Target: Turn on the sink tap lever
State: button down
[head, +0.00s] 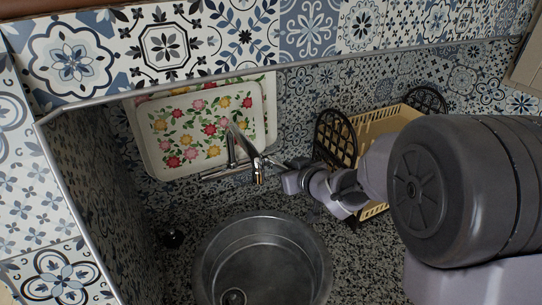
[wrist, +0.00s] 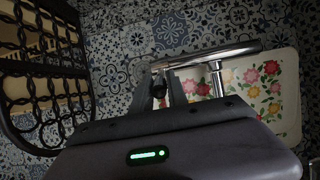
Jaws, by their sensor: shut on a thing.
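The chrome sink tap (head: 255,163) stands behind the round metal sink (head: 263,250) in the head view. In the wrist view, its long chrome tube (wrist: 225,52) runs across just beyond my fingers. My gripper (head: 282,167) reaches in from the right at the tap's right side. In the wrist view, my gripper's narrow fingers (wrist: 164,90) are close together at the left end of the tap. They are shut on the tap lever, whose end is mostly hidden between and behind the fingers. No water shows in the sink.
A flowered tray (head: 205,128) leans on the tiled wall behind the tap. A cream dish rack (head: 385,125) with black ends stands close behind my arm on the right. A small dark round object (head: 172,238) lies left of the sink on the speckled counter (head: 350,265).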

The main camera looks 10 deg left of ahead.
jog(key=shift+w+a+r+p, duration=0.2)
jog(key=shift+w+r+p, duration=0.1)
jog(key=shift+r+p, duration=0.4)
jog(key=shift+w+a+r+p, duration=0.15)
jog(key=shift+w+r+p, duration=0.15)
jog(key=shift+r+p, duration=0.35)
jog(key=c, duration=1.3)
grip_release()
jog(key=shift+f, duration=0.15)
jog(key=shift+s, duration=0.1)
jog(key=p+v, duration=0.2)
jog(key=v, duration=0.6)
